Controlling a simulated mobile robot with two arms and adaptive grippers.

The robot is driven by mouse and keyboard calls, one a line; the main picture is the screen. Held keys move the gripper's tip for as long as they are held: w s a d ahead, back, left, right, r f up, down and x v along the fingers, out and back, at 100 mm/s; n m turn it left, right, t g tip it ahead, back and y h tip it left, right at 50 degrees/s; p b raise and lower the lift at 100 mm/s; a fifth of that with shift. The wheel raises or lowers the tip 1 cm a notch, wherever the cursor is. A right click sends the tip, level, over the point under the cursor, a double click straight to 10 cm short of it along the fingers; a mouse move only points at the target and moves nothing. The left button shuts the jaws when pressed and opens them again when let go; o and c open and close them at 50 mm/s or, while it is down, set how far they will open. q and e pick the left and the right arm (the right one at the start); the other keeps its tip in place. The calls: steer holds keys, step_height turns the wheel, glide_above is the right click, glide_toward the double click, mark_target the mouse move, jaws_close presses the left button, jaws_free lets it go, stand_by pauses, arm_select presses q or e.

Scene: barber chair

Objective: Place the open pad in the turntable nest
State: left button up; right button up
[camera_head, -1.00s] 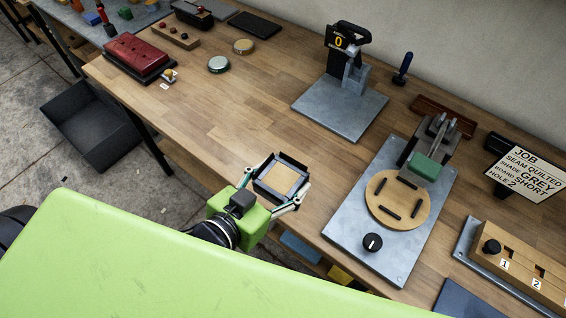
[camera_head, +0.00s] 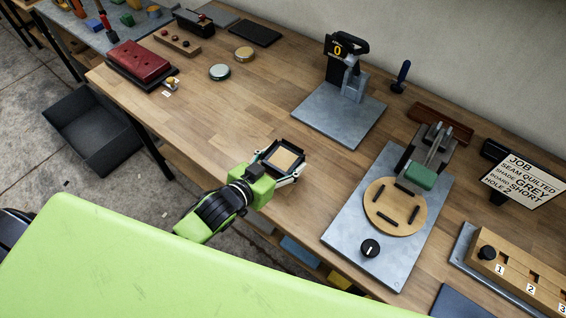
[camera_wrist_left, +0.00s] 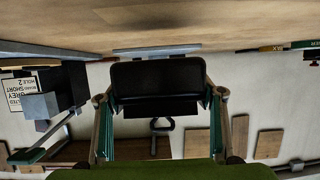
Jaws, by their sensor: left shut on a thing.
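The open pad (camera_head: 284,158), a dark square frame with a tan centre, is held in my left gripper (camera_head: 279,168) above the bench's near edge. The fingers are shut on its two sides. In the left wrist view the pad (camera_wrist_left: 158,78) shows as a dark slab between the fingers. The turntable nest is a round wooden disc (camera_head: 395,202) with several dark bars around its middle, lying to the right of the pad on a grey plate (camera_head: 348,226). The nest looks empty. My right gripper does not show.
A press with a green block (camera_head: 420,176) overhangs the disc's far edge. A black knob (camera_head: 370,248) stands on the plate's near end. A grey stand with a display (camera_head: 340,112) is behind the pad. A job sign (camera_head: 523,181) stands at right. Bench left of the pad is clear.

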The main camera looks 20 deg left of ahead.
mark_target(283, 163)
arm_select(q)
steer(key=f, duration=0.1)
steer(key=w+f, duration=0.1)
steer(key=shift+w+a+f, duration=0.1)
steer(key=shift+a+f, duration=0.1)
steer(key=shift+f, duration=0.2)
steer(key=shift+f+p, duration=0.25)
steer(key=shift+p, duration=0.25)
steer(key=shift+f, duration=0.35)
steer(key=shift+f, duration=0.1)
steer(key=o, duration=1.4)
